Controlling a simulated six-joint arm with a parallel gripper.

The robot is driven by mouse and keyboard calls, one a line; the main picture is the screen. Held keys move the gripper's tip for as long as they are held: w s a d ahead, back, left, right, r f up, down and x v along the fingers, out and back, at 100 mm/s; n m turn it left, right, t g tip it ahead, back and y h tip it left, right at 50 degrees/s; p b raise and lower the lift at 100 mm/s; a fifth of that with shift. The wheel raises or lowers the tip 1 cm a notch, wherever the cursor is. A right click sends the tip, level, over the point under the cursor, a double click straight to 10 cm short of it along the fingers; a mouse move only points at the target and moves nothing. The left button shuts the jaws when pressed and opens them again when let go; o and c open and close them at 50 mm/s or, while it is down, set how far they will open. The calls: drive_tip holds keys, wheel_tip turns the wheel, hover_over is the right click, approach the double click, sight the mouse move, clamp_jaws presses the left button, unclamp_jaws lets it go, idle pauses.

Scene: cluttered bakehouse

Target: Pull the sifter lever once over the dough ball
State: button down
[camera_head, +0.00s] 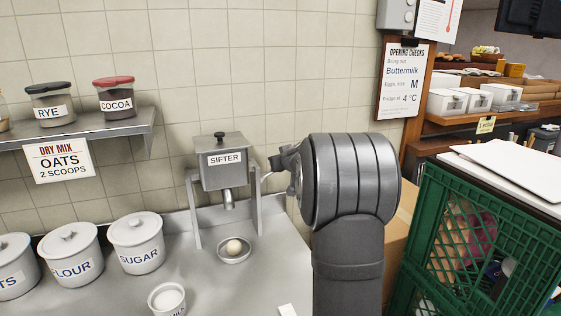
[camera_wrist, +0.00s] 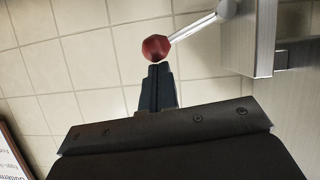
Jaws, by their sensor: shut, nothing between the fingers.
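The grey metal sifter (camera_head: 222,170) stands on legs on the steel counter, its spout (camera_head: 228,202) pointing down. Below the spout, a pale dough ball (camera_head: 234,247) sits in a small round dish (camera_head: 236,260). A pale lever (camera_head: 266,176) juts from the sifter's right side, partly hidden by my arm. In the wrist view the lever rod (camera_wrist: 195,29) ends in a red knob (camera_wrist: 156,48). My gripper (camera_wrist: 157,67) is shut and empty, its tips right beside the knob. I cannot tell whether they touch it. The head view hides its fingertips.
White sugar (camera_head: 138,243) and flour (camera_head: 73,255) canisters stand left of the sifter. A small white cup (camera_head: 167,300) stands at the front. A shelf (camera_head: 80,135) with jars hangs above left. A green crate (camera_head: 480,240) stands right of my arm.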

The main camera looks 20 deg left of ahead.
wheel_tip(320, 180, down, 6)
drive_tip(key=w+d+m+g+y, duration=0.1)
drive_tip(key=m+g+y, duration=0.1)
drive_tip(key=m, duration=0.3)
drive_tip(key=shift+w+d+f+m+g+y, duration=0.15)
drive_tip(key=shift+w+d+m+g+y, duration=0.2)
drive_tip(key=shift+y, duration=0.45)
idle(0.3)
drive_tip(key=s+d+r, duration=0.2)
drive_tip(key=d+r, duration=0.5)
drive_tip(key=d, duration=0.2)
drive_tip(key=shift+s, duration=0.4)
idle(0.5)
